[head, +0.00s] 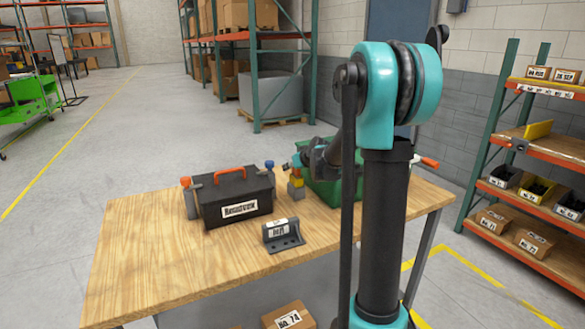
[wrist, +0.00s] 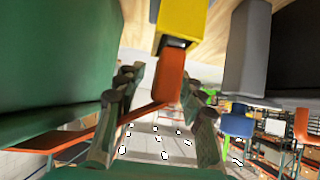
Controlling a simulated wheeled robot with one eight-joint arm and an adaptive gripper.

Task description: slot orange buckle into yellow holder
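The yellow holder (wrist: 182,18) is at the top middle of the wrist view, and in the head view a small yellow block (head: 297,182) sits on a grey stand on the table. The orange buckle (wrist: 168,84) is directly against the yellow holder's lower end in the wrist view; how deep it sits inside I cannot tell. My gripper (wrist: 164,76) has one finger on each side of the buckle. A gap shows between the left finger and the buckle, so it looks open. My gripper (head: 290,166) is small and partly hidden in the head view.
A green bin (head: 335,185) stands close beside the gripper, and it fills the wrist view's left side (wrist: 50,60). A black toolbox (head: 236,195) with an orange handle and a grey labelled bracket (head: 283,235) stand on the wooden table (head: 150,250). The table's front left is clear.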

